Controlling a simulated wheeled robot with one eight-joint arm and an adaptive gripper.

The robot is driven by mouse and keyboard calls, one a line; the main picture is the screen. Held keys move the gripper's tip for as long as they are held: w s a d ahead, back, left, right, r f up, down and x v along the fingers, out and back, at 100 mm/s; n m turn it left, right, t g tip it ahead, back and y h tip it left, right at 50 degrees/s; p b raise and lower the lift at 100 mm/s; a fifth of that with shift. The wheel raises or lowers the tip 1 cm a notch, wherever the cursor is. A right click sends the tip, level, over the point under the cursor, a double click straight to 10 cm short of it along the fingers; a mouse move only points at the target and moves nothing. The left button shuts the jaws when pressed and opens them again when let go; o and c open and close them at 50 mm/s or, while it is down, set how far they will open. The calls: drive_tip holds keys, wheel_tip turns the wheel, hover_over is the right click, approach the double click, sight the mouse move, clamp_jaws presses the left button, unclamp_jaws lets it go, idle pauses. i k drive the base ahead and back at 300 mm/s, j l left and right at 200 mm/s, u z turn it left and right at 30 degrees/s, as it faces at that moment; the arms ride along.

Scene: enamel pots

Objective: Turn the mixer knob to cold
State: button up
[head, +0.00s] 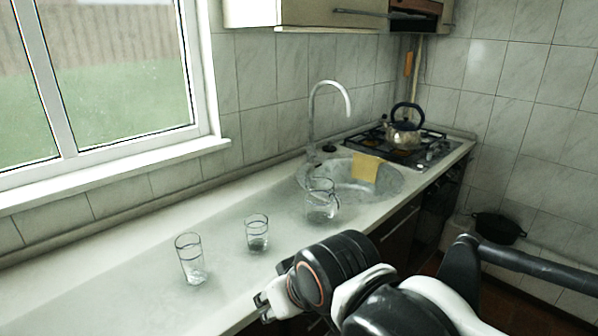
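A grey, arched faucet (313,112) stands behind the sink at the back of the counter, near the tiled wall. A small dark piece (328,148) shows beside the faucet's base. It may be the mixer knob, but it is too small to tell its shape or which way it is turned. My gripper (264,303) is at the counter's front edge, low in the head view, well apart from the faucet. Its fingers point left and are small in view, so I cannot tell whether they are open.
A glass pitcher (321,200) stands at the front of the sink (388,190), where a yellow cloth (367,167) hangs. Two glasses (257,233) (190,259) stand on the counter (110,270) to the left. A kettle (403,134) is on the stove (437,149). The far-left counter is clear.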

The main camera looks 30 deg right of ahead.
sight(313, 157)
drive_tip(key=i+l+u, duration=0.15)
drive_tip(key=l, duration=1.05)
drive_tip(key=i+l+u, duration=0.1)
drive_tip(key=l, duration=1.15)
drive_tip(key=i+l+u, duration=0.15)
drive_tip(key=l, duration=1.1)
